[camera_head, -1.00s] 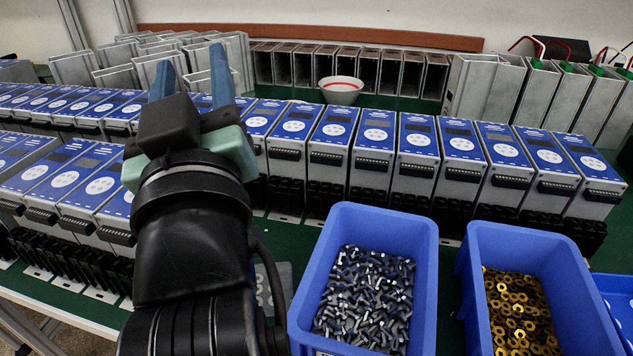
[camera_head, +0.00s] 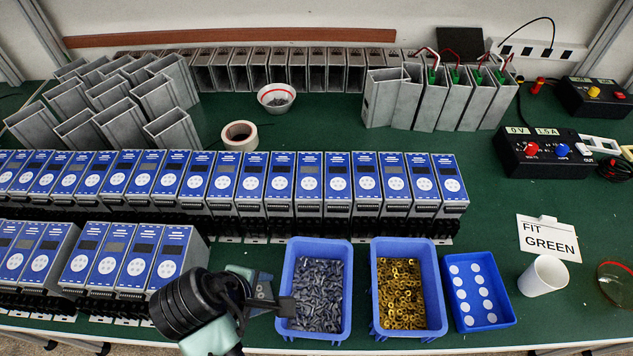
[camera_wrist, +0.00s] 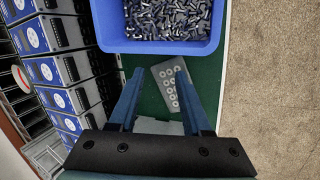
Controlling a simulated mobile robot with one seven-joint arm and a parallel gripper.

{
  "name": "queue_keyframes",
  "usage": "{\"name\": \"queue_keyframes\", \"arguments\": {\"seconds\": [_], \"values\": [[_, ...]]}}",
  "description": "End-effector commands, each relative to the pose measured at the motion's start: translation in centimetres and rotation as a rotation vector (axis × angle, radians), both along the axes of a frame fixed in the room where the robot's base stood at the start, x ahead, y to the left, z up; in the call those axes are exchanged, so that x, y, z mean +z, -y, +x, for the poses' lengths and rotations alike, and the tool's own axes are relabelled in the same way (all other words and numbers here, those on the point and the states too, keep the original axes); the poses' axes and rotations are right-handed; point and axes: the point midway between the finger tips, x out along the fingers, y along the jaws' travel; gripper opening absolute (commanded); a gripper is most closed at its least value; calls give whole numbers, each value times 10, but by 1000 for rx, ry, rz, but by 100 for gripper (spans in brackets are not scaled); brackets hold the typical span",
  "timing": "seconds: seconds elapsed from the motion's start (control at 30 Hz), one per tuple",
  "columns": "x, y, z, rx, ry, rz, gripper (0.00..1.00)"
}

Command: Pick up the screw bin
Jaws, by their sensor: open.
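The screw bin (camera_head: 312,336) is a blue open box filled with grey screws, on the green table near its front edge. In the wrist view the screw bin (camera_wrist: 160,47) lies across the top, beyond my fingertips, its near wall facing me. My gripper (camera_head: 272,296) is at the bin's left side in the head view, low over the table. In the wrist view my gripper (camera_wrist: 160,72) is open, with two blue fingers apart and nothing held. In the head view I cannot tell whether a finger touches the bin wall.
A blue bin of brass nuts (camera_head: 435,325) stands close right of the screw bin, then a blue tray (camera_head: 478,323). Blue-faced units (camera_head: 310,185) line up behind. A grey holed plate (camera_wrist: 164,86) lies below my fingers. A white cup (camera_head: 543,276) stands at right.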

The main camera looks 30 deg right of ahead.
Motion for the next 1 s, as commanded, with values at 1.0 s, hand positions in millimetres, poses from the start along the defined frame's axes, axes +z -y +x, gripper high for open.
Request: {"name": "queue_keyframes", "arguments": {"seconds": [1.0], "values": [[-51,37,-97,47,-382,-54,49]]}}
